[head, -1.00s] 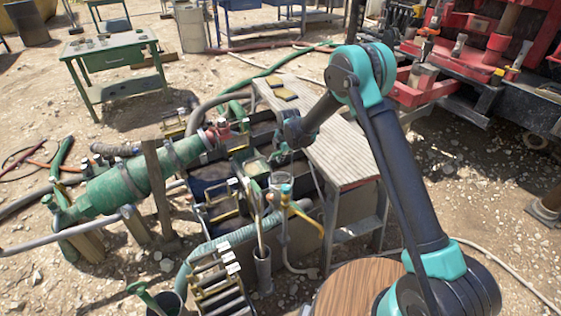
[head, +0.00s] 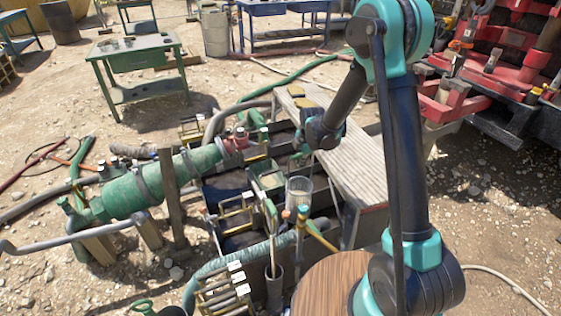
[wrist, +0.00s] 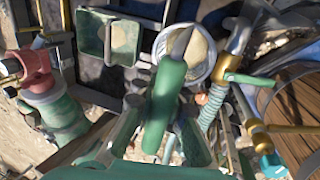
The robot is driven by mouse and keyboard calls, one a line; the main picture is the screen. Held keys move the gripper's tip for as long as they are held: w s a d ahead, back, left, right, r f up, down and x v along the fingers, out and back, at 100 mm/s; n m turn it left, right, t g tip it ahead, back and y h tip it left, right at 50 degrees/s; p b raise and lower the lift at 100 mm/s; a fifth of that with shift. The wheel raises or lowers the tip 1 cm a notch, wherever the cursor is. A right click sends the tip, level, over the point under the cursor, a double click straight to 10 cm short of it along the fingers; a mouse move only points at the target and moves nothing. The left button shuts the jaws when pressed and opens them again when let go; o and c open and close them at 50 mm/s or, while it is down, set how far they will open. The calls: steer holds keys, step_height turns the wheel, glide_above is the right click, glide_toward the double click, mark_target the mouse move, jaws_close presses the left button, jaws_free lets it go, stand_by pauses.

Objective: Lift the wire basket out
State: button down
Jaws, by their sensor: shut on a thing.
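My gripper (wrist: 163,115) is shut on a green handle (wrist: 166,92). A grey pointed metal piece (wrist: 182,40) runs on from the handle's far end, like a hand tool. In the head view my gripper (head: 302,143) hangs over the tank (head: 320,226); the held thing is hard to make out there. A round pale container with mesh-like sides (head: 299,192), probably the wire basket, stands at the tank's near right. It also shows in the wrist view (wrist: 207,67), beyond the held tool, which covers part of it. Whether they touch is unclear.
A green rectangular tub (head: 268,180) sits left of the round container. A brass-coloured pipe with valve (head: 318,234) stands close on its right side. A plank bench (head: 355,165) runs along the tank's right. A large green pipe (head: 150,187) lies left.

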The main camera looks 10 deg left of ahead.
step_height(320, 180, up, 8)
steer(key=shift+f, duration=0.25)
stand_by(0.5)
steer(key=shift+a+r, duration=0.1)
